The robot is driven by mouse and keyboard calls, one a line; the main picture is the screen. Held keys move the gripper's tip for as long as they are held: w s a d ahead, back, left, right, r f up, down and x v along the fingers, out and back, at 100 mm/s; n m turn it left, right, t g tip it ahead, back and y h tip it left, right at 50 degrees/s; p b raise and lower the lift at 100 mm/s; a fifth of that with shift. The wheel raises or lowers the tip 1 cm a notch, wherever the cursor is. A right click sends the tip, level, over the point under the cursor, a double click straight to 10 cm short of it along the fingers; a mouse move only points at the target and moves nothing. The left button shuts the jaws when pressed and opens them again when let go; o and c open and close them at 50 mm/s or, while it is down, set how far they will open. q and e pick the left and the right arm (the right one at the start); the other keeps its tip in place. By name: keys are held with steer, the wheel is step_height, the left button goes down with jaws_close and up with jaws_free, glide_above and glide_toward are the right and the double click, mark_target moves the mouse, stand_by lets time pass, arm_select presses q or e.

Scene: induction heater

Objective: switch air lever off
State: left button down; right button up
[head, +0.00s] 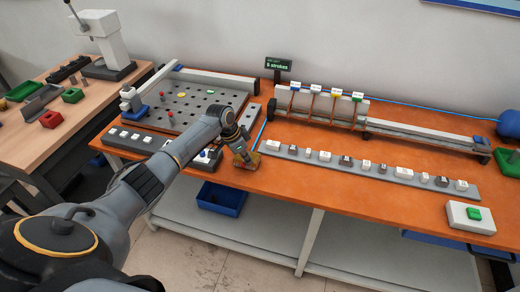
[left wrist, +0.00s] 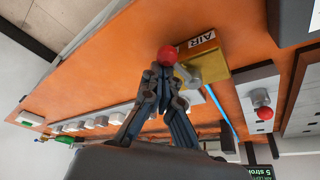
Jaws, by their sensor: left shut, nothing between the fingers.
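The air lever shows in the left wrist view as a red ball knob (left wrist: 167,55) beside a yellow base plate (left wrist: 215,62) with a white AIR label (left wrist: 202,39). In the head view the yellow base (head: 248,165) sits near the front edge of the orange bench, mostly hidden behind my gripper. My left gripper (head: 243,158) is at the lever, and its closed fingertips (left wrist: 161,72) are right by the red knob. Nothing is between the fingers. Whether they touch the knob I cannot tell. My right gripper is not in view.
A second red knob (left wrist: 264,113) stands on a grey block nearby. A perforated plate (head: 190,105) lies behind my arm. A rail of labelled blocks (head: 370,168) runs right of the lever. A green button box (head: 472,217) stands at the front right. Orange bench (head: 340,195) is bare between them.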

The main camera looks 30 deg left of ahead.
arm_select(q)
steer(key=shift+s+a, duration=0.15)
steer(key=shift+a, duration=0.15)
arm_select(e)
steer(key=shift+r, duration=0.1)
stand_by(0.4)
